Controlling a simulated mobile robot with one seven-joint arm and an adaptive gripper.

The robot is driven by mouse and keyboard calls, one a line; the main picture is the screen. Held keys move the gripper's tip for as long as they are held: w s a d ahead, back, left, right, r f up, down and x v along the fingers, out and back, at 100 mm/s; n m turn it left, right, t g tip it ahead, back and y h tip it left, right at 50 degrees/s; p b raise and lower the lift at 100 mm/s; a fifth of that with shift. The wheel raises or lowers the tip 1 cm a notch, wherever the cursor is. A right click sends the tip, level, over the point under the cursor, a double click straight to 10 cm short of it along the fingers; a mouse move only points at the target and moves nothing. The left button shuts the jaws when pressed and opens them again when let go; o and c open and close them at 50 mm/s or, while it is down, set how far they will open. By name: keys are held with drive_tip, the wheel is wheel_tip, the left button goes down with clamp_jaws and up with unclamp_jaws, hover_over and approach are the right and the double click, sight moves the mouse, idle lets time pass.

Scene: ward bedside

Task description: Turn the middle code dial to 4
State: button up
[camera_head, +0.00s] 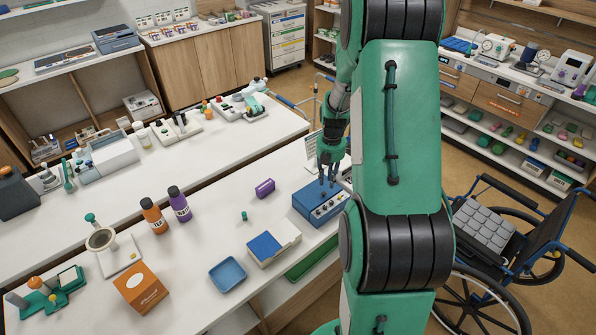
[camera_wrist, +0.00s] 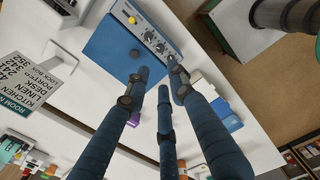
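The blue box (camera_head: 318,205) with a row of small dials on its front panel sits near the counter's right edge. In the wrist view the blue box (camera_wrist: 115,50) shows a grey panel with a yellow knob (camera_wrist: 130,19) and black dials; the middle code dial appears to be the one at the centre of the dial row (camera_wrist: 160,47). Dial readings are too small to tell. My gripper (camera_head: 328,178) is above the box, pointing down. In the wrist view its three fingers (camera_wrist: 160,80) are spread apart, tips close to the panel's lower right end, with nothing visibly held.
A printed sign (camera_wrist: 25,82) with room names and numbers stands beside the box. A blue-and-white pad (camera_head: 272,244), a blue tray (camera_head: 228,274) and a purple box (camera_head: 265,187) lie on the counter. A wheelchair (camera_head: 510,235) stands on the floor to the right.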

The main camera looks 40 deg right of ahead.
drive_tip(key=a+r+m+t+h+b, duration=0.1)
drive_tip(key=a+r+m+b, duration=0.4)
drive_tip(key=a+r+m, duration=0.7)
drive_tip(key=shift+w+a+r+m, duration=0.2)
drive_tip(key=shift+a+m, duration=0.9)
drive_tip(key=shift+m, duration=2.2)
drive_tip(key=shift+d+f, duration=0.1)
drive_tip(key=shift+c, duration=0.2)
drive_tip(key=d+f+m, duration=0.6)
drive_tip(key=m, duration=0.8)
drive_tip(key=s+d+f+m, duration=0.1)
drive_tip(key=d+f+m, duration=0.5)
drive_tip(key=m, duration=0.9)
drive_tip(key=shift+d+f+g+b, duration=0.3)
drive_tip(key=shift+d+b, duration=0.1)
drive_tip(key=shift+d, duration=0.05)
